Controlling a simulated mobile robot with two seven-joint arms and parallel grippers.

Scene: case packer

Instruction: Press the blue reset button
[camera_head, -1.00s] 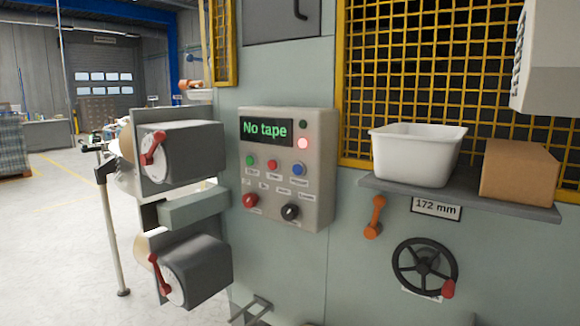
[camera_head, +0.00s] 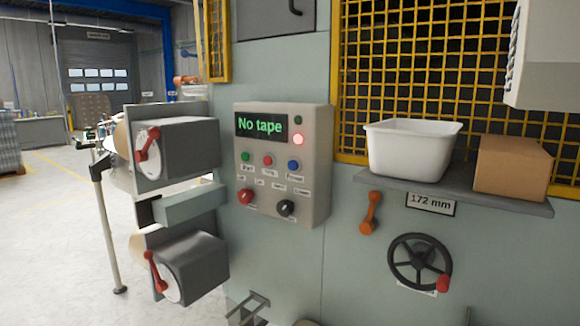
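The blue reset button (camera_head: 293,165) is on the grey control panel (camera_head: 318,170), at the right end of a row with a green button (camera_head: 245,156) and a red button (camera_head: 267,160). The label under it is too blurred to read surely. The panel's display (camera_head: 261,126) reads "No tape" in green. A red lamp (camera_head: 298,139) is lit beside it, below a dark green lamp (camera_head: 298,120). A larger red knob (camera_head: 245,196) and a black knob (camera_head: 286,208) sit lower. Neither of my grippers is in view.
Two grey tape units (camera_head: 178,150) with red handles jut out left of the panel. To the right, a shelf (camera_head: 450,193) holds a white bin (camera_head: 410,150) and a cardboard box (camera_head: 512,167). Below are an orange handle (camera_head: 370,212) and a black handwheel (camera_head: 418,262).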

